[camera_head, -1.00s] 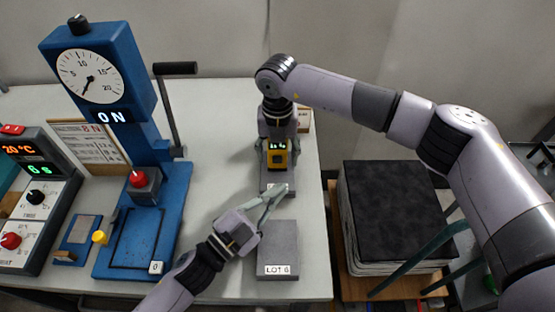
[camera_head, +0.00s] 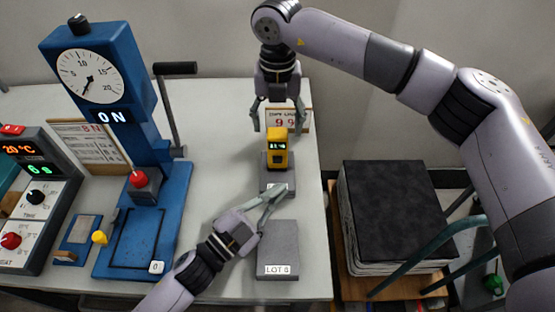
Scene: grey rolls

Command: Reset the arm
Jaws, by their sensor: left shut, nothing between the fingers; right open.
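My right gripper (camera_head: 279,118) is open and empty. It points down from above, with its fingers spread above and behind a small yellow device (camera_head: 277,149) that has a lit display. The device stands on a grey block (camera_head: 270,181) on the table. My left gripper (camera_head: 272,203) is shut with nothing in it. Its fingertips reach over the front of that grey block and partly hide its label. A second grey block (camera_head: 278,252), labelled LOT 8 or similar, lies just in front of the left fingers.
A blue press (camera_head: 150,205) with a dial and a lever stands at left, with a control box (camera_head: 38,205) beside it. A dark-topped stack (camera_head: 400,210) stands right of the table edge. The table's back middle is clear.

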